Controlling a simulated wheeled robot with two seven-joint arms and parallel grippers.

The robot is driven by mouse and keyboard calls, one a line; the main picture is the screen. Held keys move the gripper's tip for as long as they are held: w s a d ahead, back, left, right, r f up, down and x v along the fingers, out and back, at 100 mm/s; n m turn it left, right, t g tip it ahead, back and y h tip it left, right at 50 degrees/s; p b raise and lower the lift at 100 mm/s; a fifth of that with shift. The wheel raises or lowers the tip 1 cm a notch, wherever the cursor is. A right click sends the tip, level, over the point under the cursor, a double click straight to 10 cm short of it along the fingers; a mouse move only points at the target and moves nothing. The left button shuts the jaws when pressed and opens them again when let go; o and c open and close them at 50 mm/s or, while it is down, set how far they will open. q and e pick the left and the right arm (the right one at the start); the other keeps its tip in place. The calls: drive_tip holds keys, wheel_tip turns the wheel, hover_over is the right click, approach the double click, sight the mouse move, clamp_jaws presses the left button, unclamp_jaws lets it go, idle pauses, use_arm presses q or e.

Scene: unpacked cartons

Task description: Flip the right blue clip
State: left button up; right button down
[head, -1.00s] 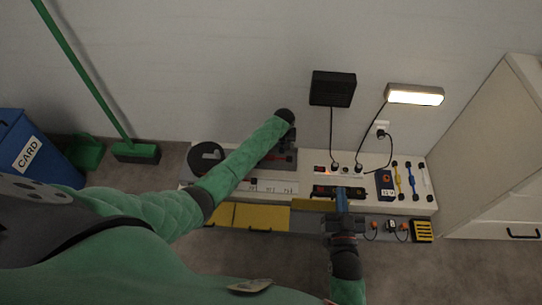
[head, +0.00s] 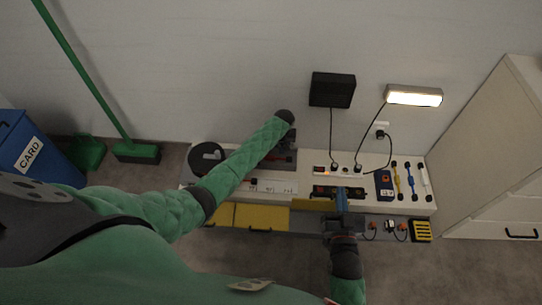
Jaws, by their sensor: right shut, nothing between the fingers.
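A dark case (head: 325,190) with small coloured marks lies on the white bench, with a yellow strip (head: 314,204) along its front. A narrow blue piece (head: 341,198) stands at the case's right part, directly ahead of my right gripper (head: 341,219). I cannot tell whether this piece is the right blue clip or part of the gripper, nor which way a clip points. My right gripper is shut and empty, at the bench's front edge. My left gripper (head: 289,139) is dark, small and partly hidden by my arm near the back of the bench; its fingers are unclear.
A blue-and-red box (head: 384,183) and several coloured tools (head: 410,180) lie at the bench's right. Cables run from a lit lamp (head: 414,95) and a black wall box (head: 332,89). A ruled white strip (head: 272,187) lies left of the case. Yellow drawer fronts (head: 250,216) are below.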

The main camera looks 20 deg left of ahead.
sight(282, 149)
use_arm(q)
drive_tip(key=c, duration=0.7)
drive_tip(key=shift+c, duration=0.2)
drive_tip(key=shift+s, duration=0.15)
drive_tip(key=shift+s+d+f+p, duration=0.15)
drive_tip(key=shift+s+p, duration=0.1)
drive_tip(key=shift+p, duration=0.15)
drive_tip(key=shift+s+d+f+p, duration=0.15)
drive_tip(key=shift+s+f+p, duration=0.2)
drive_tip(key=shift+s+p, duration=0.15)
drive_tip(key=shift+s+d+f+p, duration=0.15)
drive_tip(key=shift+s+f+p, duration=0.2)
drive_tip(key=shift+s, duration=0.25)
drive_tip(key=shift+s+d+f, duration=0.1)
drive_tip(key=shift+s+f, duration=0.15)
drive_tip(key=shift+f, duration=0.25)
drive_tip(key=shift+s+d+f, duration=0.1)
drive_tip(key=shift+s+f, duration=0.15)
drive_tip(key=shift+f, duration=0.25)
